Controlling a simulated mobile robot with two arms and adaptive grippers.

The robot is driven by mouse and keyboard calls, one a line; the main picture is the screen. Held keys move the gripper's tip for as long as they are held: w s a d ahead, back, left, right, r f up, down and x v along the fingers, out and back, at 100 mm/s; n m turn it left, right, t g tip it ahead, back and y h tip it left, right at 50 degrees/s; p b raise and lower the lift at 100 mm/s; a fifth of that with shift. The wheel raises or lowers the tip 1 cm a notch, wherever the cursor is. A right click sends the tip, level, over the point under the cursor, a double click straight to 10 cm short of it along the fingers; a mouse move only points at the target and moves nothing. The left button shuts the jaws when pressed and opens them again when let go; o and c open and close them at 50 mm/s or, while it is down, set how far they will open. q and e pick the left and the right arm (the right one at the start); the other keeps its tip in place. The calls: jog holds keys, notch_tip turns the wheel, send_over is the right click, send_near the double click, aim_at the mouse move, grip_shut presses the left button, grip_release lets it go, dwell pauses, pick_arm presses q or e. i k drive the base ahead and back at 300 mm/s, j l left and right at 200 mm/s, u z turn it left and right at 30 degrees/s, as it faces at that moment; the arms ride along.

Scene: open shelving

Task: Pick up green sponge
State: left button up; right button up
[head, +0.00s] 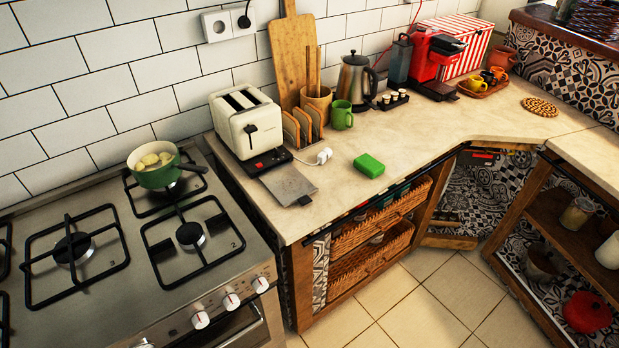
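A bright green sponge (369,166) lies flat on the beige countertop (420,135), close to its front edge. It sits right of a small grey plate-like item with a dark end and in front of a green mug. Nothing touches or covers the sponge. Neither of my grippers shows in the head view.
A toaster (246,120), green mug (342,115), toast rack (303,130) and kettle (356,82) stand behind the sponge. The grey plate-like item (287,184) lies to its left. The stove (130,250) with a green pot (154,168) is further left. Wicker baskets (372,255) sit below the counter.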

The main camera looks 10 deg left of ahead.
aim_at(369, 166)
jog(key=i+l, duration=0.6)
jog(key=l, duration=0.2)
jog(key=i+l, duration=0.65)
jog(key=l, duration=0.1)
